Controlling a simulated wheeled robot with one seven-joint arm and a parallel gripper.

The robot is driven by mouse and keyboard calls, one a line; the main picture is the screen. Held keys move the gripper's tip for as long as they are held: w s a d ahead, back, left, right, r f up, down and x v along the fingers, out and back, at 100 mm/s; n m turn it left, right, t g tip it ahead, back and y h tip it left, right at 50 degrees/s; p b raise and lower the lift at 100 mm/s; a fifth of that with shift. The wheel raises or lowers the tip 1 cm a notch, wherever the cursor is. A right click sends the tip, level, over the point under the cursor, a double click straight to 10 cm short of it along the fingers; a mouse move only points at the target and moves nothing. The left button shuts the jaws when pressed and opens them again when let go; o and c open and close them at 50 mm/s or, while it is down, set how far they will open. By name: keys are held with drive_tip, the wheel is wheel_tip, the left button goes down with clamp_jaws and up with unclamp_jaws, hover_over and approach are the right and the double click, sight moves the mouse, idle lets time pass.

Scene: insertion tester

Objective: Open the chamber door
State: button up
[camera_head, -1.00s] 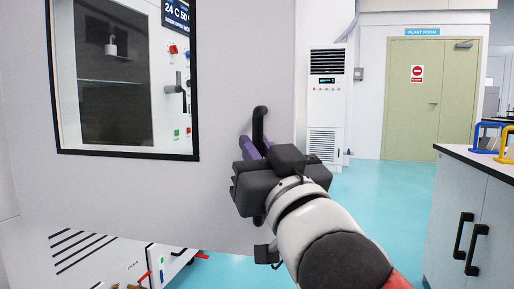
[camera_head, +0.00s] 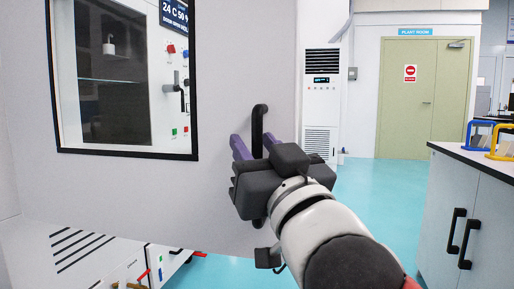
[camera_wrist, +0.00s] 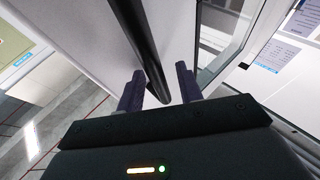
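The white chamber door (camera_head: 225,80) fills the left of the head view, with a black-framed window. It appears to stand at an angle to the chamber base (camera_head: 85,245) below it; the width of any gap is hidden. Its black bar handle (camera_head: 260,122) is near the right edge. My gripper (camera_head: 256,146) is at the handle, with its purple fingers spread apart on either side. In the wrist view the handle (camera_wrist: 140,45) runs down between the open fingers of my gripper (camera_wrist: 158,88), with space beside it.
A control panel (camera_head: 176,95) shows through the door's window. A white counter (camera_head: 480,165) with cabinet handles stands at the right. Blue floor (camera_head: 370,200) is clear between door and counter. A white air unit (camera_head: 321,100) and a green door (camera_head: 408,95) are at the back.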

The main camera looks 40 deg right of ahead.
drive_tip(key=v, duration=0.8)
idle(0.6)
